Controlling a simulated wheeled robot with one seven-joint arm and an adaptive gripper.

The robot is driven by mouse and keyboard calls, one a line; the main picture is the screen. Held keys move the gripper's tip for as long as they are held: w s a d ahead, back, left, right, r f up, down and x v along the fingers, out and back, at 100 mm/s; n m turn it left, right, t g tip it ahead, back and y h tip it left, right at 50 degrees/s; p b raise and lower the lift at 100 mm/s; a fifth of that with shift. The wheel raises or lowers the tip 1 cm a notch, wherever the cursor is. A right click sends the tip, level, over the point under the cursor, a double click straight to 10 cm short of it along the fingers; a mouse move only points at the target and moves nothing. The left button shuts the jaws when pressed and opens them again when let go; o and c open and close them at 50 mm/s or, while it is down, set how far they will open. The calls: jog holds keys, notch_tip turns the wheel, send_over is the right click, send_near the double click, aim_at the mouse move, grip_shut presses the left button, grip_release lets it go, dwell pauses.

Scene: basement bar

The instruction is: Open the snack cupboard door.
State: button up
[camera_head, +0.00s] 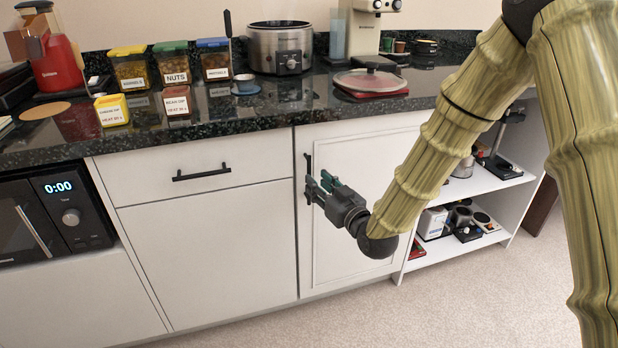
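The white cupboard door (352,250) with a framed panel is below the counter, right of the drawer unit. It looks shut or almost shut, with a thin dark gap along its left edge. Its black vertical handle (308,164) is near the upper left edge. My gripper (318,187) reaches in from the right, with its dark and green fingers at the handle's lower part. The fingers partly hide the handle, and I cannot tell whether they are closed around it. No label marks this door as the snack cupboard.
A drawer (196,178) with a black horizontal handle is left of the door, and a microwave (55,215) is farther left. Open shelves (490,185) holding appliances stand to the right. Labelled containers and a slow cooker (280,48) stand on the dark counter. The front floor (300,325) is clear.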

jog(key=shift+b+x, duration=0.35)
jog(key=shift+x, duration=2.45)
grip_shut()
